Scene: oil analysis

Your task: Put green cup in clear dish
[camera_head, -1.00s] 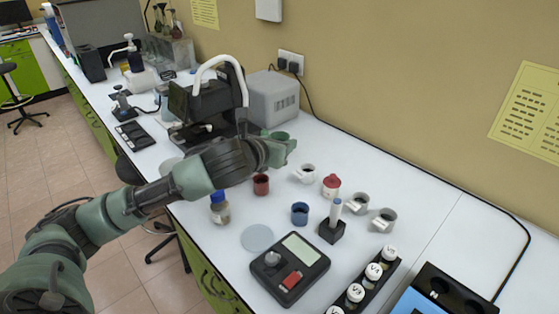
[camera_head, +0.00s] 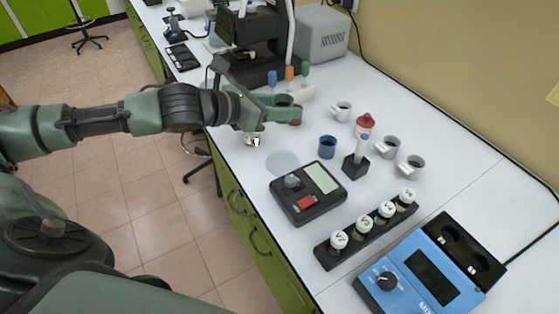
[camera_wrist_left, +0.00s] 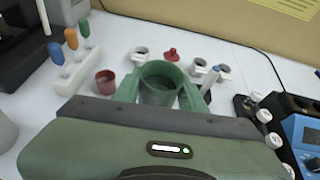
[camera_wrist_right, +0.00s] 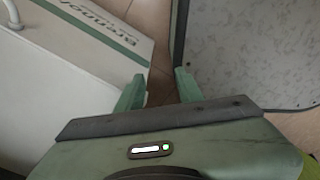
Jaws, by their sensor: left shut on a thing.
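The green cup (camera_head: 284,100) is upright between the fingers of my left gripper (camera_head: 286,106), which is shut on it. In the left wrist view the green cup (camera_wrist_left: 160,92) shows its open top. The left gripper holds it behind the clear dish (camera_head: 283,163), a pale round disc near the bench's front edge. The dish lies empty, partly beside my wrist in the head view. My right gripper (camera_wrist_right: 158,88) is open and empty, seen only in its own wrist view.
A red cup (camera_wrist_left: 105,83) stands beside the held cup. A blue cup (camera_head: 327,147), black scale (camera_head: 318,205), pen stand (camera_head: 355,166) and white cup (camera_head: 342,110) are nearby. A rack with coloured-handled tools (camera_wrist_left: 70,72) stands at left. A vial rack (camera_head: 328,256) and blue mixer (camera_head: 405,290) sit in front.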

